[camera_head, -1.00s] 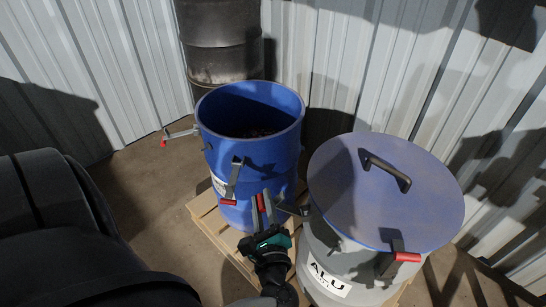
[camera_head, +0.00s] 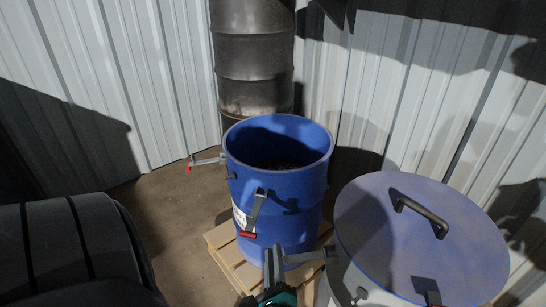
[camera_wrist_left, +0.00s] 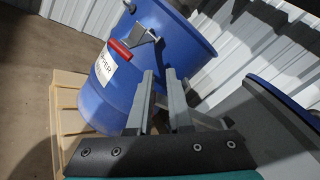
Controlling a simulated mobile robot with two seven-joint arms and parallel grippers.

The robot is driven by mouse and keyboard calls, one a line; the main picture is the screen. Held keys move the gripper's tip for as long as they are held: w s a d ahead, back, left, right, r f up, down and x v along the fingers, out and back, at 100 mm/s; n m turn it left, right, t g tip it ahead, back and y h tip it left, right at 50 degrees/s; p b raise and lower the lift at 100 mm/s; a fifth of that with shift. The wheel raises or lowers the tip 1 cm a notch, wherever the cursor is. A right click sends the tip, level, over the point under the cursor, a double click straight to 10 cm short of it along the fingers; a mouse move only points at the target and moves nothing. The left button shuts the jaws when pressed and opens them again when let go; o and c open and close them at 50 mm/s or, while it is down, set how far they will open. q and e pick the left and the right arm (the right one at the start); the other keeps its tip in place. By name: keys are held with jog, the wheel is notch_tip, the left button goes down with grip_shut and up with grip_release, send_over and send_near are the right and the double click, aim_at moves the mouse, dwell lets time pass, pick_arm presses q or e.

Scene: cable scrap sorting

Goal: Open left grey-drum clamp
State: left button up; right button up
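The grey drum with a flat blue-grey lid (camera_head: 425,230) stands at lower right, partly cut off. Its left clamp lever (camera_head: 312,256) sticks out sideways to the left, away from the drum wall. My left gripper (camera_head: 273,252) is at the lever's outer end, its grey fingers standing upright. My right gripper is not in view.
An open blue drum (camera_head: 275,195) stands on a wooden pallet (camera_head: 232,262) close beside my gripper. One of its clamps (camera_head: 252,213) hangs at its front; another (camera_head: 207,161) sticks out left. A dark drum (camera_head: 253,65) stands behind, by the corrugated wall.

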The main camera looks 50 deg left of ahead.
pick_arm(q)
jog(key=o, duration=0.4)
jog(key=shift+d, duration=0.2)
